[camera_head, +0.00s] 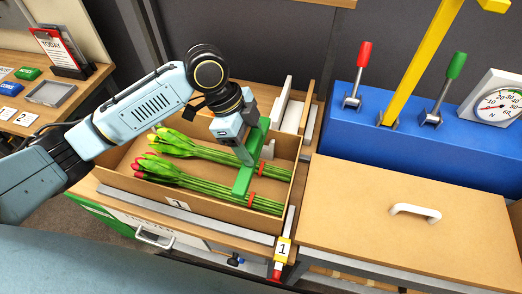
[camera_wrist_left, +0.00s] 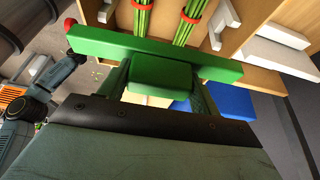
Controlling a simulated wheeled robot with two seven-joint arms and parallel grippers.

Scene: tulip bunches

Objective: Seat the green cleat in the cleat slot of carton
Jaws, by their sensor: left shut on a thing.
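The green cleat (camera_head: 243,180) is a long bar lying across the carton (camera_head: 215,212), above the stems of two tulip bunches (camera_head: 190,147) (camera_head: 185,172). My left gripper (camera_head: 242,154) is shut on the cleat's raised middle block. In the left wrist view, the cleat (camera_wrist_left: 104,45) spans the picture, with the gripper fingers (camera_wrist_left: 158,88) on either side of its block. A white bracket (camera_head: 268,149) shows by the carton's far wall, close to the cleat. Whether the cleat touches the slot or hangs above it, I cannot tell. My right gripper is not in view.
A wooden lid with a white handle (camera_head: 415,211) lies right of the carton. Behind it stands a blue console (camera_head: 350,125) with red and green levers and a gauge (camera_head: 497,103).

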